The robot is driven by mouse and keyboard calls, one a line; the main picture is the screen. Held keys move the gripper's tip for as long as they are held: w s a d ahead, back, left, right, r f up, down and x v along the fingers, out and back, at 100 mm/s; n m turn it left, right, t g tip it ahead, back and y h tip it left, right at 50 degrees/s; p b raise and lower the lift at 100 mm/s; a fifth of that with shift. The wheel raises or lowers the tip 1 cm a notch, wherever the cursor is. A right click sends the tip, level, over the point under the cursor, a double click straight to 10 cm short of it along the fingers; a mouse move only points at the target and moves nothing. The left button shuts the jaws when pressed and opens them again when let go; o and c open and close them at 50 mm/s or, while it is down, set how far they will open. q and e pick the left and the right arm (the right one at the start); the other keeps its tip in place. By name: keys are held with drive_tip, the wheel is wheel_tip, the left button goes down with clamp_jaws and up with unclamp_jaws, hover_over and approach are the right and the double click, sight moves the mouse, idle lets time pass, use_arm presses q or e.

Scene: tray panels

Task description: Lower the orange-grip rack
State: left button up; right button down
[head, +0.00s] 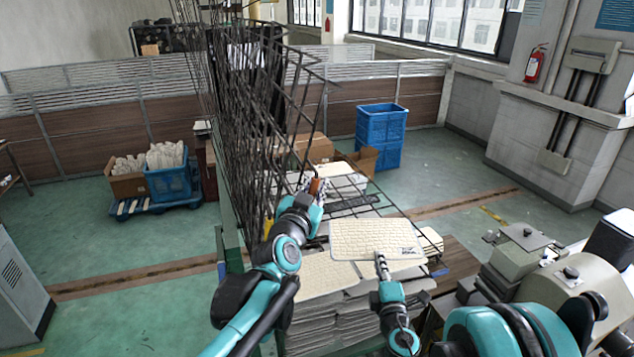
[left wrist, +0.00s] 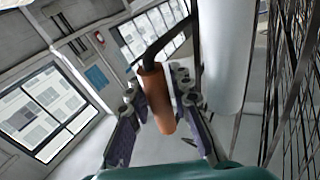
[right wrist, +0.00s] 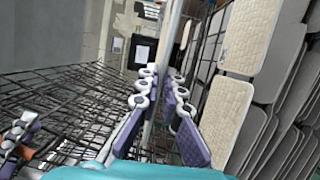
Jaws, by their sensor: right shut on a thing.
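The orange grip (head: 315,186) sits on a dark bar of the black wire rack (head: 262,100), which stands raised above the stacks. My left gripper (head: 312,192) is at the grip. In the left wrist view the orange grip (left wrist: 157,102) lies between the two spread fingers (left wrist: 158,112); whether they touch it is hard to tell. My right gripper (head: 381,260) is shut on the near edge of a cream panel (head: 372,238), held roughly flat above the stacks. In the right wrist view a thin pale strip, seemingly this panel edge-on, runs up from between the fingers (right wrist: 158,98).
Stacks of panels (head: 335,310) lie below the rack, and more cream panels (right wrist: 250,35) show in the right wrist view. Grey and cream machinery (head: 525,255) stands at the right. A blue crate (head: 380,125) and cardboard boxes (head: 312,147) are behind.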

use_arm(q)
drive_tip(key=shift+w+d+f, duration=0.1)
drive_tip(key=shift+w, duration=0.35)
use_arm(e)
drive_tip(key=shift+w, duration=0.15)
use_arm(q)
clamp_jaws()
